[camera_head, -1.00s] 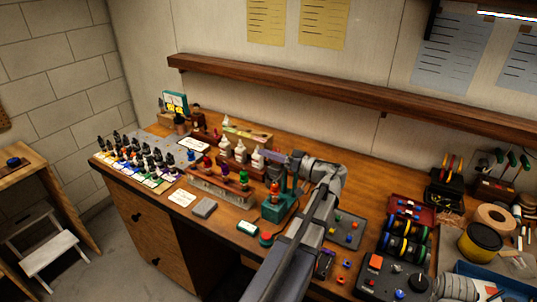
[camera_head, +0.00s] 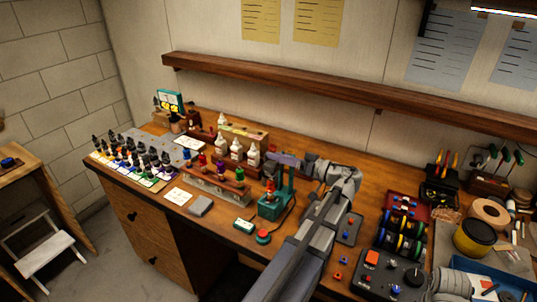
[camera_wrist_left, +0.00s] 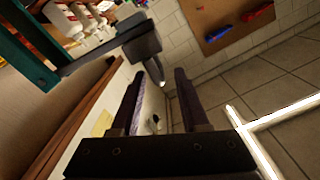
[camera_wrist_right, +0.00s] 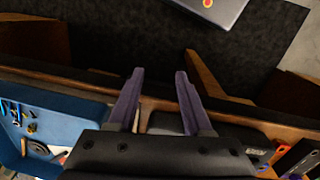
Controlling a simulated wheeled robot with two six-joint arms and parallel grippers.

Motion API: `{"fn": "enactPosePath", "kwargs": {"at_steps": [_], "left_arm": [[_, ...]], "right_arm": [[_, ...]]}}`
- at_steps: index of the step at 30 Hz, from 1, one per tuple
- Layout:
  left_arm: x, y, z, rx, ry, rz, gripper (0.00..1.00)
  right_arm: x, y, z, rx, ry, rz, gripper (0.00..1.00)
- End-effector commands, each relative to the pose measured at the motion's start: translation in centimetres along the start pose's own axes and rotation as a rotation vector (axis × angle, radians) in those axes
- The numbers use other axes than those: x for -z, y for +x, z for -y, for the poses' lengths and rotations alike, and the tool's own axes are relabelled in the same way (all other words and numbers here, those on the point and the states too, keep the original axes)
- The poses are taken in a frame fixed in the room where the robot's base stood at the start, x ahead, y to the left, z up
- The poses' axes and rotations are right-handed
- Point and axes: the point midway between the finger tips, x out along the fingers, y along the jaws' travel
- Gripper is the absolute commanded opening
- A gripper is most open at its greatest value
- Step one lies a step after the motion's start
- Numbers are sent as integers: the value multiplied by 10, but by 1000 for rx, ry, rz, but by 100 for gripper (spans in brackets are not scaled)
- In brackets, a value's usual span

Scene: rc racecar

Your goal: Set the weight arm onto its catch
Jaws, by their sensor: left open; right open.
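The teal stand (camera_head: 272,207) is on the wooden bench near the middle of the head view. In the left wrist view, its teal frame (camera_wrist_left: 27,50) fills the upper left corner. There, a dark bar, seemingly the weight arm (camera_wrist_left: 92,58), slants from the frame to a grey block (camera_wrist_left: 141,46). My left gripper (camera_wrist_left: 159,73) is open beside this block, which shows just beyond its fingertips. It also appears in the head view (camera_head: 285,159), over the stand. I cannot make out the catch. My right gripper (camera_wrist_right: 159,74) is open and empty near the bench edge.
Several bottles (camera_head: 236,150) stand in racks left of the stand. A control box (camera_head: 388,274), a wheel rack (camera_head: 400,238) and a yellow tin (camera_head: 474,238) occupy the right.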

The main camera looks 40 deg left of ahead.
Motion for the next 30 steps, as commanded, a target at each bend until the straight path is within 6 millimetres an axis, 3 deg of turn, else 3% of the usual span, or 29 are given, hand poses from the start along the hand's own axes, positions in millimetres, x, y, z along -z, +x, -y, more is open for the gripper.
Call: {"fn": "enactPosePath", "kwargs": {"at_steps": [6,26,30], "left_arm": [[0,-20,0,0,0,0,45],[-2,-25,1,-12,12,11,45],[-16,-49,1,-116,118,94,45]], "right_arm": [[0,0,0,0,0,0,50],[0,-2,0,0,0,0,50],[-1,-17,-2,0,0,0,50]]}}
